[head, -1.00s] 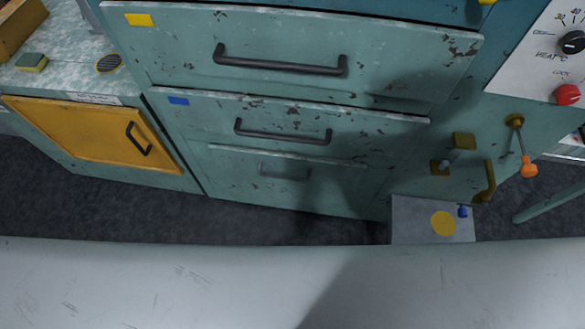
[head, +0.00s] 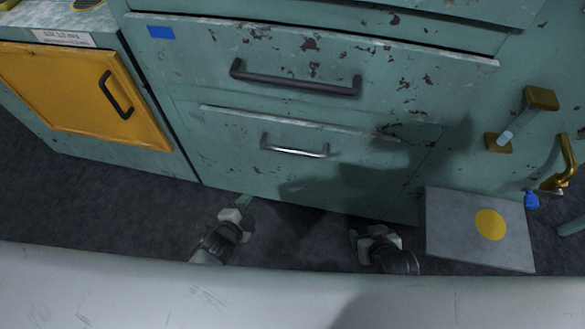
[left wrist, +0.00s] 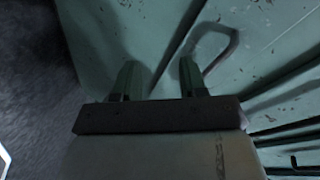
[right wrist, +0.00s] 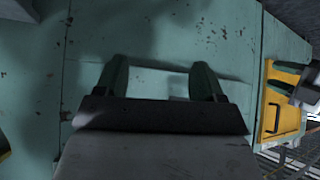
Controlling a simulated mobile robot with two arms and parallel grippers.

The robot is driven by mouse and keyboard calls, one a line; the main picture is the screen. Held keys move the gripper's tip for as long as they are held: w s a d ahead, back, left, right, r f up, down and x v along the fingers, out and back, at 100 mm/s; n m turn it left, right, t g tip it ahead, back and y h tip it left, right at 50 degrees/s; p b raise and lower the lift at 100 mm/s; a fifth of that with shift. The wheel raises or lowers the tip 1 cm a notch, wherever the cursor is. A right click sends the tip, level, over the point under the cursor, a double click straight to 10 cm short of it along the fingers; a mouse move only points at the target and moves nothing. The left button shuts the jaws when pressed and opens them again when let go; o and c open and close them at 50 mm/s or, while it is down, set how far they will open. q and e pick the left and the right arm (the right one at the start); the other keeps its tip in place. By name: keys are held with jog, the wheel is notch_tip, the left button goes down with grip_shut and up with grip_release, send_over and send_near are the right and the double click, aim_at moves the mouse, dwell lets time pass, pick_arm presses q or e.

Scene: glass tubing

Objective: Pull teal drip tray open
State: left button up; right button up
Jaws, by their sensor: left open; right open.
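The teal drip tray front (head: 240,140) is the low teal panel at the bottom of the cabinet, and it looks shut. Its short silver handle (head: 295,147) is at its middle. My left gripper (head: 243,206) is low in front of the cabinet, left of and below the handle. In the left wrist view its two fingers (left wrist: 160,68) are apart and empty, with a handle loop beyond them. My right gripper (head: 364,236) is below and right of the handle. In the right wrist view its fingers (right wrist: 158,68) are apart and empty, facing the teal front. Neither gripper touches the handle.
A wider teal drawer (head: 400,75) with a dark handle (head: 295,80) is above. A yellow door (head: 85,95) is at the left. A grey plate with a yellow disc (head: 440,220) and brass fittings (head: 540,98) are at the right. Dark floor lies below.

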pick_arm(q)
jog(key=w+d+m+t+h+b, duration=0.2)
jog(key=w+d+m+b, duration=0.15)
jog(key=b, duration=0.25)
jog(key=m+t+h+b, duration=0.2)
jog(key=m+h+b, duration=0.2)
jog(key=m+b, duration=0.15)
send_near(293, 150)
jog(key=shift+f+b+x, duration=0.2)
jog(key=shift+b+x, duration=0.15)
jog(key=shift+x, duration=2.15)
jog(key=shift+f+b+x, duration=0.2)
jog(key=shift+b+x, duration=0.1)
jog(key=shift+x, duration=2.2)
pick_arm(e)
jog(key=w+a+r+t+y, duration=0.1)
jog(key=r+t, duration=0.3)
jog(key=r, duration=0.3)
jog(key=w+a+r+t+y, duration=0.1)
jog(key=w+r+t, duration=0.1)
jog(key=r+t, duration=0.3)
jog(key=shift+w+r+t, duration=0.25)
jog(key=shift+r+t, duration=0.05)
jog(key=shift+r, duration=1.25)
pick_arm(q)
jog(key=shift+c, duration=0.2)
pick_arm(e)
jog(key=shift+a, duration=0.1)
pick_arm(q)
grip_shut()
